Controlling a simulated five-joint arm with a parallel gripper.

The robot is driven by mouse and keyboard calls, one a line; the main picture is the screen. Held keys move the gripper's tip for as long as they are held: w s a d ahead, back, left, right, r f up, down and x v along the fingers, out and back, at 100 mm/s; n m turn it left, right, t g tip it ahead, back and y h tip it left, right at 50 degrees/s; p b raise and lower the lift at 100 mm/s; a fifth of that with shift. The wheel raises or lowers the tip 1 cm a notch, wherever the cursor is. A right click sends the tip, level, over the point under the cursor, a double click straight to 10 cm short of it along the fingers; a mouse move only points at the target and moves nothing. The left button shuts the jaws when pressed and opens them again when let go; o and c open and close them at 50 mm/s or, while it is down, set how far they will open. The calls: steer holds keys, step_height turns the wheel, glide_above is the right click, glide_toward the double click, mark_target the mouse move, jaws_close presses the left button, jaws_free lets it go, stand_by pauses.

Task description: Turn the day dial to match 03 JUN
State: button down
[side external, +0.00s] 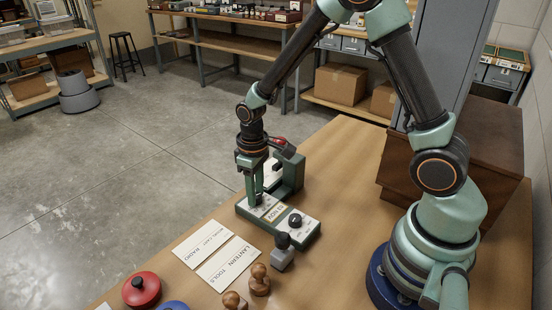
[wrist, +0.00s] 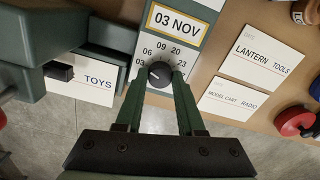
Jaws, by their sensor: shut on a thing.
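The green date device (side external: 241,208) stands on the table. Its window (wrist: 174,22) reads 03 NOV. The day dial's black knob (wrist: 160,74) sits among printed numbers such as 03, 06, 09, 20 and 23; its light mark points left, roughly towards 03. My gripper (wrist: 158,82) points down and is shut on this knob, one finger on each side. In the side external view my gripper (side external: 259,195) hides most of that knob. A second black knob (side external: 295,220) stands at the other end of the plate, free of my gripper.
Two label cards (side external: 229,264) lie beside the device. A TOYS card (wrist: 88,85) is at the green press (side external: 290,172). A dark-handled stamp (side external: 283,251), wooden stamps (side external: 260,280) and a red lidded pad (side external: 141,290) stand nearby. A brown cabinet (side external: 455,150) is at the right.

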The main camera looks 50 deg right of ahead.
steer(key=shift+n, duration=0.8)
steer(key=c, duration=0.5)
jaws_free()
steer(key=shift+r, duration=0.1)
step_height(320, 180, up, 12)
